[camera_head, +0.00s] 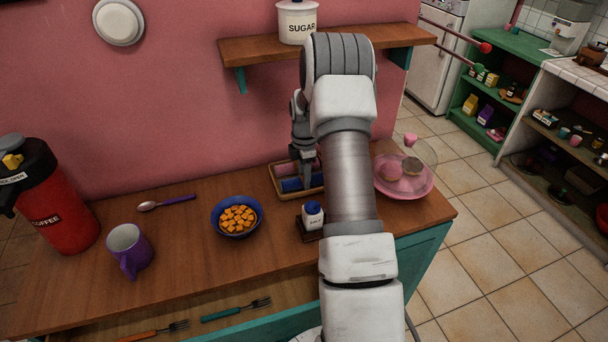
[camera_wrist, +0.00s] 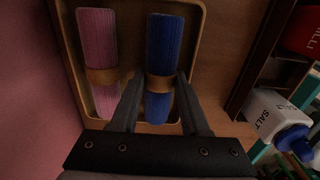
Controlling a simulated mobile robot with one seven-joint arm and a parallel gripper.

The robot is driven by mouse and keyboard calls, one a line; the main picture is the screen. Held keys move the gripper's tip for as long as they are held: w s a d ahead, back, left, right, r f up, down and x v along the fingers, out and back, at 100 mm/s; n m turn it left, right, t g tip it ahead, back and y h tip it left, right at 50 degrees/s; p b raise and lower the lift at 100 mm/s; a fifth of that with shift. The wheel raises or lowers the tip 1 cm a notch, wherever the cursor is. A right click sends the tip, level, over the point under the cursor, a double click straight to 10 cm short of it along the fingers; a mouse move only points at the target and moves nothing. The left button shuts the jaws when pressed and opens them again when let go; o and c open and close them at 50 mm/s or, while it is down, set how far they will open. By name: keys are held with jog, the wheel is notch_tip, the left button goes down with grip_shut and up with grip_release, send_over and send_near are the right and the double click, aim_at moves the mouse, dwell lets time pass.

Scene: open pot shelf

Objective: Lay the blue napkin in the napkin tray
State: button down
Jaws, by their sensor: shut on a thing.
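The blue napkin (camera_wrist: 165,45) is rolled, with a tan ring around its middle. In the wrist view it lies within the rim of the napkin tray (camera_wrist: 204,40), beside a rolled pink napkin (camera_wrist: 97,40) with a similar ring. My gripper (camera_wrist: 158,95) is shut on the blue napkin near its ring, one finger on each side. In the head view the blue napkin (camera_head: 291,184) and the tray (camera_head: 277,192) show partly behind my arm, with my gripper (camera_head: 306,185) at the tray. Whether the napkin touches the tray floor I cannot tell.
A salt shaker (camera_head: 312,214) stands close to the tray's front. A blue bowl (camera_head: 223,228) of orange cubes stands to the left, and a pink plate (camera_head: 420,187) to the right. A wall shelf (camera_head: 262,48) with a sugar canister (camera_head: 297,22) hangs above.

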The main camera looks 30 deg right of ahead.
dwell(0.3)
jog(key=shift+c, duration=1.6)
grip_release()
notch_tip(320, 180, up, 8)
jog(key=shift+f, duration=0.2)
jog(key=shift+a, duration=0.1)
